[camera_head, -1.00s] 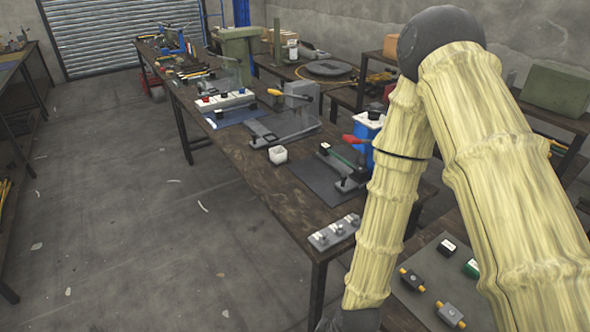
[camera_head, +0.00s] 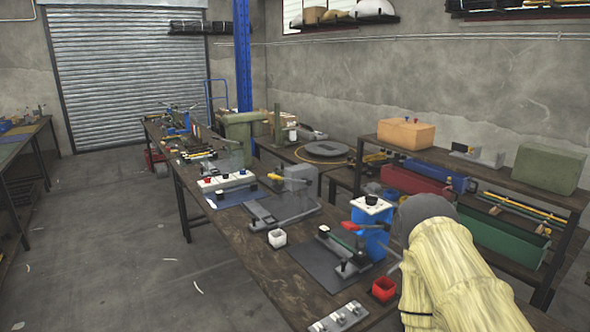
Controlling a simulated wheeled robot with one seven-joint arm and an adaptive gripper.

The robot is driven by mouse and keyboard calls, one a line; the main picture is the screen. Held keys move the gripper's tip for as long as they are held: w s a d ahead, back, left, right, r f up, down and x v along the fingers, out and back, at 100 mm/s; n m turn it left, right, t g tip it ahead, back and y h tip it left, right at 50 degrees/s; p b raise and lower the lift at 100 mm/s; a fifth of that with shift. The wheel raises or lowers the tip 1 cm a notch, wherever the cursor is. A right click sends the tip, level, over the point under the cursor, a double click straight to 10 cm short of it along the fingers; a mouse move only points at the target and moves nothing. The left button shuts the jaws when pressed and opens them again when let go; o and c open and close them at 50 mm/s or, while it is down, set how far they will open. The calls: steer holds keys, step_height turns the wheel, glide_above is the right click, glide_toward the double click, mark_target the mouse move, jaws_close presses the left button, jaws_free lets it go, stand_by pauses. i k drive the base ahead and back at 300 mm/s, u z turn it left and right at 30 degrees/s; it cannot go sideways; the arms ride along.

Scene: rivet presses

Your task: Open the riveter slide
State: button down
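A blue riveter (camera_head: 370,232) with a white top, a black knob and a red lever stands on the workbench (camera_head: 246,240), right of centre. In front of it a low slide-like part (camera_head: 341,253) with dark and light knobs lies on a dark mat (camera_head: 311,262). I cannot tell whether the slide is open or shut. A grey press (camera_head: 298,190) with a yellow handle stands farther back. My arm, in a pale yellow cover, is at the lower right, right of the riveter. My gripper is not in view.
A grey block with several knobs (camera_head: 341,317) lies at the bench's near end. Shelves (camera_head: 480,187) with bins are at right.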

mark_target(348, 268)
steer(key=k, duration=0.65)
steer(key=u, duration=0.45)
steer(key=i, duration=1.5)
steer(key=z, duration=0.15)
